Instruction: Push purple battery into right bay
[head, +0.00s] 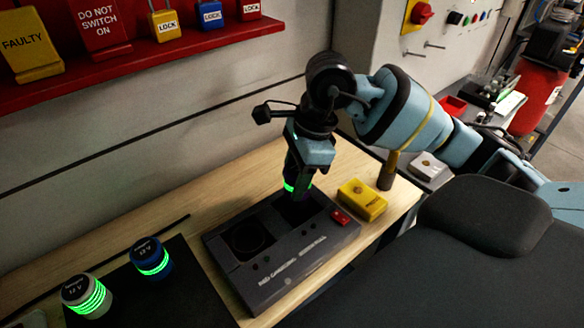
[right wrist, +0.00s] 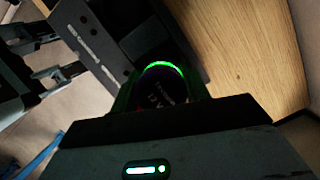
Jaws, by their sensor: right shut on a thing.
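My right gripper (head: 298,178) points down over the right bay (head: 290,212), shut on the purple battery (head: 291,187). In the right wrist view the battery's dark top (right wrist: 163,88) shows between the fingers, with the charger (right wrist: 110,38) behind. At the left of that view, two spread dark fingers look like my left gripper (right wrist: 52,52), open and empty.
A yellow box (head: 362,200) and a red button (head: 341,217) are close to the right bay. A brown-handled tool (head: 388,171) stands behind. A blue battery (head: 150,257) and a grey battery (head: 86,296) stand on a dark mat (head: 185,292) at left.

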